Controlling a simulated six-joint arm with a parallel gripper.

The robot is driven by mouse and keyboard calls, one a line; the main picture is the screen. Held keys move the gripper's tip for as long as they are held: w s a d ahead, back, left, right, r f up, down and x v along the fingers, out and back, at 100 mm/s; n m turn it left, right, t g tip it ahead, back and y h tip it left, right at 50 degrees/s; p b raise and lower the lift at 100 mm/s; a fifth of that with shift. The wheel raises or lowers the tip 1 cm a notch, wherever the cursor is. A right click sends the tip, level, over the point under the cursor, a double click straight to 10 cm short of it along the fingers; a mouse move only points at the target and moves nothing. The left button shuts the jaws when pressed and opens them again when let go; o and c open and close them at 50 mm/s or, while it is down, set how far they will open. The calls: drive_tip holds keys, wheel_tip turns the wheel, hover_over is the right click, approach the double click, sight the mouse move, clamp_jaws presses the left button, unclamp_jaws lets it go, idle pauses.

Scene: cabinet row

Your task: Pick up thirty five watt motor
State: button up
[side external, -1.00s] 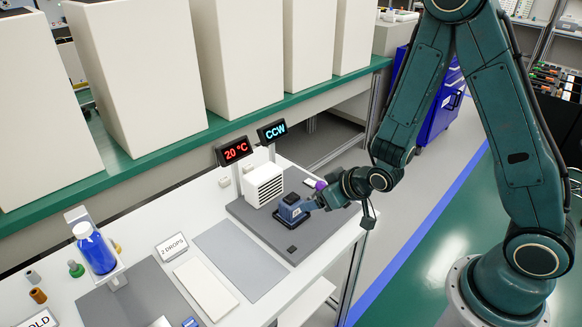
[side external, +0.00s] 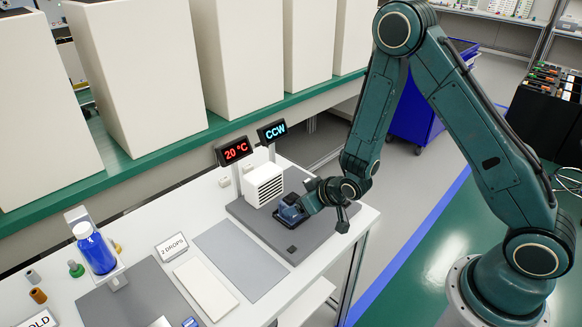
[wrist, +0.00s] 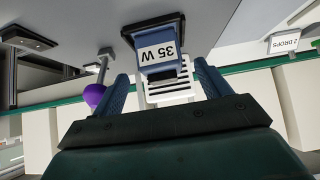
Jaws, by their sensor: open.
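The thirty five watt motor (side external: 291,210) is a small dark blue block on the grey platform, in front of the white vented box. In the wrist view the motor (wrist: 160,55) shows a white label reading "35 W", upside down, and a dark base. My gripper (wrist: 163,80) is open, with one blue finger on each side of the motor's near part. In the side view my gripper (side external: 303,205) is low at the motor and partly hides it. I cannot tell whether the fingers touch it.
The white vented box (side external: 265,186) stands close behind the motor. Displays reading "20 °C" (side external: 233,151) and "CCW" (side external: 272,131) stand behind it. A purple knob (wrist: 94,95) is near one finger. The grey mat (side external: 240,258) to the left is bare.

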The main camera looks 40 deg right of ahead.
sight(291, 204)
drive_tip(key=shift+w+f, duration=0.15)
drive_tip(key=shift+f, duration=0.05)
drive_tip(key=shift+x, duration=2.6)
drive_tip(key=shift+w+r, duration=0.1)
drive_tip(key=shift+r, duration=0.05)
drive_tip(key=shift+c, duration=0.3)
drive_tip(key=c, duration=1.4)
